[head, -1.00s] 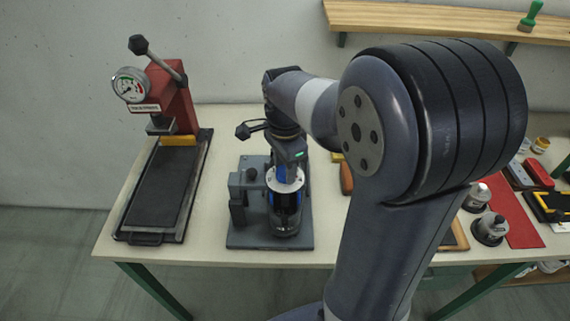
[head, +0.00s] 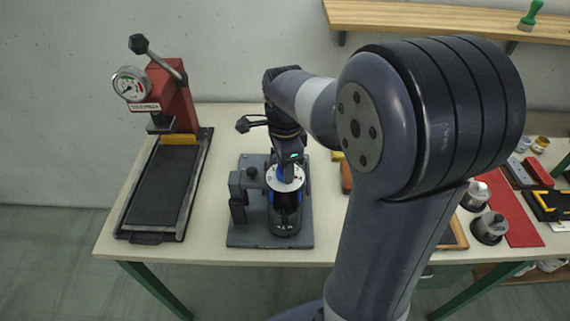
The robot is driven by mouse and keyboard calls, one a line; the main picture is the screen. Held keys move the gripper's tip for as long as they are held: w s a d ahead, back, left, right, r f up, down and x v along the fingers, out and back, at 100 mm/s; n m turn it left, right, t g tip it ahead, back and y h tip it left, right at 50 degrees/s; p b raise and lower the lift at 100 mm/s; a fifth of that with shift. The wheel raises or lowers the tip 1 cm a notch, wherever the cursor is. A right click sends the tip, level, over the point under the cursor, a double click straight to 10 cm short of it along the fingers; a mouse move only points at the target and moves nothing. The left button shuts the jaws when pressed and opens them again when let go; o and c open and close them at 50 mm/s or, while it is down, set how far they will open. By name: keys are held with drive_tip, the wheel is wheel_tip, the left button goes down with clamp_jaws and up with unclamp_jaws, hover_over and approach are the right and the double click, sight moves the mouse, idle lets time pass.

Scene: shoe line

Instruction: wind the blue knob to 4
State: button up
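The blue knob (head: 273,199) shows as a strip of blue on a grey fixture (head: 241,240) on the table. A white dial face with small marks (head: 285,179) is on top of it; the marks are too small to read. The fingers hide much of the knob. Whether they are pressed on it or stand apart from it is not clear.
A red press with a gauge (head: 172,95) and a black bed (head: 164,187) stands at the left. Shoe tools, a red mat (head: 507,212) and two metal pots (head: 489,227) are at the right. A wooden shelf (head: 440,20) hangs behind. My arm covers the middle right of the table.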

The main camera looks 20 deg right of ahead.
drive_tip(key=o, duration=0.4)
drive_tip(key=shift+r, duration=0.1)
wheel_tip(320, 180, up, 11)
drive_tip(key=shift+f+b, duration=0.15)
drive_tip(key=shift+b, duration=0.15)
wheel_tip(320, 180, down, 11)
drive_tip(key=shift+p, duration=0.3)
idle(0.5)
idle(0.4)
